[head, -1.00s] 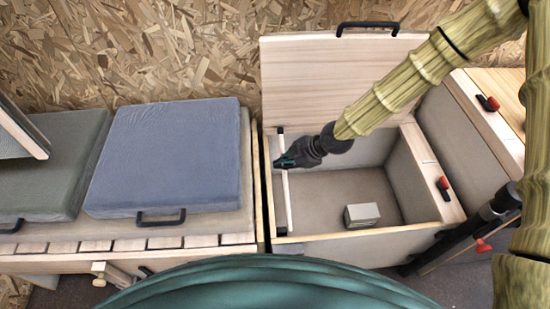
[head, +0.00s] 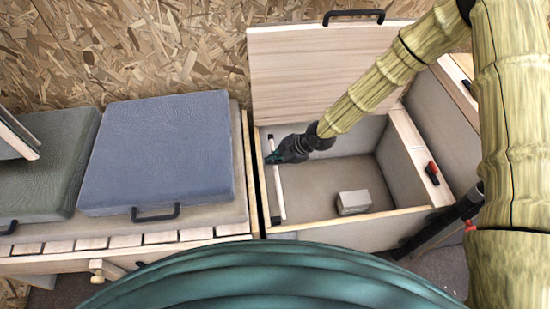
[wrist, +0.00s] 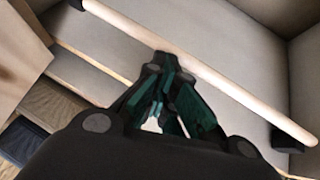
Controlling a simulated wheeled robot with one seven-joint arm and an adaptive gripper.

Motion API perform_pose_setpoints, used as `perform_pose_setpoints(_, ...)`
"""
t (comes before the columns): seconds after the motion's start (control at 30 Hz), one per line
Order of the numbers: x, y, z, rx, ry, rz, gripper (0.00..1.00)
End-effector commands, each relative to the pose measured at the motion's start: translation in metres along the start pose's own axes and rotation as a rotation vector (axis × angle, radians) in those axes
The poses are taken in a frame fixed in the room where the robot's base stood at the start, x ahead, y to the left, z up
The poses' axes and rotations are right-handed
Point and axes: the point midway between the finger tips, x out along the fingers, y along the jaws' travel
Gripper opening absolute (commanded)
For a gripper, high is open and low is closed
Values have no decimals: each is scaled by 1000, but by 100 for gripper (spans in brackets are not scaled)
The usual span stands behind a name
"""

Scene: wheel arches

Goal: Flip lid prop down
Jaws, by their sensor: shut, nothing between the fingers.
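The lid prop (head: 278,190) is a pale rod with black ends. It lies along the inner left side of the open box, and it crosses the wrist view (wrist: 225,85) diagonally. The lid (head: 315,70) stands open and upright at the back of the box, with a black handle on its top edge. My gripper (head: 271,158) is over the left part of the box, right at the rod. In the wrist view my gripper (wrist: 165,105) is closed, with its teal fingers together just beside the rod and nothing between them. Whether the fingers touch the rod cannot be told.
A small grey block (head: 353,202) sits on the box floor. A red-and-black latch (head: 432,172) is on the box's right rim. A blue cushion (head: 155,150) with a handle lies on the bench to the left. The box interior is otherwise clear.

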Motion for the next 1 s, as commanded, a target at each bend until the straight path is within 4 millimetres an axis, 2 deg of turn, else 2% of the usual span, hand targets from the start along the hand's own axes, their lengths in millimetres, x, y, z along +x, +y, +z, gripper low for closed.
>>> perform_pose_setpoints(0.47, 0, 0, -1, 0, -1, -2, 0)
perform_pose_setpoints(0.83, -33, 14, -29, 0, -1, 4, 0)
perform_pose_setpoints(1.0, -57, 21, -26, 3, 0, 7, 0)
